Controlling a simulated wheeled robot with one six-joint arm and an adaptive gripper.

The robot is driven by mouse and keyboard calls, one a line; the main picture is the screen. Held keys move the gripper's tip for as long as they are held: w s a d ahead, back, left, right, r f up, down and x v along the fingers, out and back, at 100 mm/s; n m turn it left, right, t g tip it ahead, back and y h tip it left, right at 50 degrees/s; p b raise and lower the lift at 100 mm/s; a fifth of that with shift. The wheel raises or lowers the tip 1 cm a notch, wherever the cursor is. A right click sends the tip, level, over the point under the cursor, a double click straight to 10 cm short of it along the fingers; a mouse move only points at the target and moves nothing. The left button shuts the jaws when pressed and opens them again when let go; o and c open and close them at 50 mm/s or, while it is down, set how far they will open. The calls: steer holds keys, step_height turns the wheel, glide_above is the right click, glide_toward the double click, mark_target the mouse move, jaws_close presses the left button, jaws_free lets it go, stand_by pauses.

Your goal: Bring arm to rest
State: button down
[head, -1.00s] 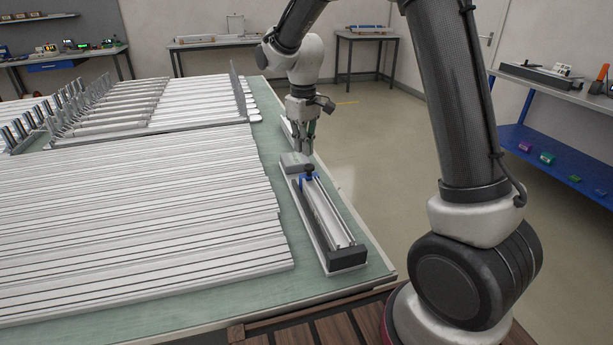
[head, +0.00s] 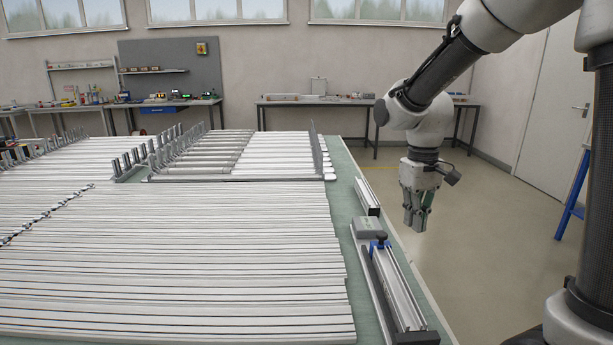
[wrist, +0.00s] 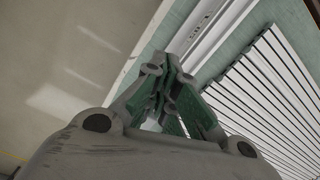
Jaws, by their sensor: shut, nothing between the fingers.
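My gripper (head: 416,218) hangs pointing down at the right edge of the green-topped table (head: 345,205), over or just beyond that edge in the head view. Its fingers are shut and hold nothing. In the wrist view my gripper's fingers (wrist: 165,85) come together in the middle, with the floor to the left and the table to the right. My arm reaches in from the upper right of the head view.
Long white bars (head: 170,260) cover most of the table. A fixture with a blue clamp (head: 379,247) lies along its right edge, with a short rail (head: 367,196) behind it. Upright metal brackets (head: 316,150) stand farther back. Open floor (head: 490,240) lies to the right.

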steer(key=s+d+r+m+t, duration=0.1)
steer(key=s+d+r, duration=0.3)
steer(key=s, duration=0.5)
steer(key=s+d+r+m+t, duration=0.2)
steer(key=s+d+r+t, duration=0.2)
steer(key=s, duration=0.5)
steer(key=shift+s+d+r+m, duration=0.35)
steer(key=shift+d+r, duration=0.3)
steer(key=shift+d, duration=0.25)
steer(key=shift+s+a, duration=0.1)
